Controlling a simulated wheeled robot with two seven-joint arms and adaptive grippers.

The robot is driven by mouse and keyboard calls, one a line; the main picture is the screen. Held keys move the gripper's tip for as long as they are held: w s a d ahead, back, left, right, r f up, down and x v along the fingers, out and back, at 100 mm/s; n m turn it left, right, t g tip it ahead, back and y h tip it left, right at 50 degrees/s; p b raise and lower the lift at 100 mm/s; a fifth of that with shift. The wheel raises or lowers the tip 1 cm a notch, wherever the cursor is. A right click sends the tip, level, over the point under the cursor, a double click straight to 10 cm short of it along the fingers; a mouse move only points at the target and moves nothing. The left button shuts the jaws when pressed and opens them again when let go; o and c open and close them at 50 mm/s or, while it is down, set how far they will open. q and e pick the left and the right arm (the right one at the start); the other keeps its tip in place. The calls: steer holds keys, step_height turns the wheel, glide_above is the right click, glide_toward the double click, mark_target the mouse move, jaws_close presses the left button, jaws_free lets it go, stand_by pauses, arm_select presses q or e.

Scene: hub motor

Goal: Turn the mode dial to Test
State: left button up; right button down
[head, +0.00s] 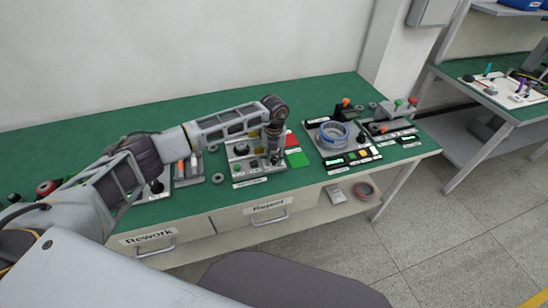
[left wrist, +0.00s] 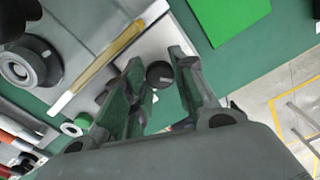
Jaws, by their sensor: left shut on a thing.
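The mode dial shows in the left wrist view as a small dark round knob (left wrist: 160,74) with a light mark. It sits on the light grey control panel (head: 250,171) on the green bench. My left gripper (head: 274,154) reaches down from above onto the right part of this panel. In the left wrist view its two fingers (left wrist: 160,80) stand on either side of the dial, shut on it. In the head view the gripper mostly hides the dial, and its setting cannot be read. My right gripper is not in view.
A fixture with a blue ring (head: 333,134) stands to the right. A loose grey ring (head: 218,178) lies left of the panel. The bench's back strip is clear. Labelled drawers (head: 268,208) are below.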

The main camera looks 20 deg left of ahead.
mark_target(274, 159)
arm_select(q)
steer(key=shift+w+r, duration=0.1)
steer(key=o, duration=0.8)
steer(key=shift+c, duration=0.2)
step_height(274, 159, up, 12)
stand_by(0.4)
stand_by(0.4)
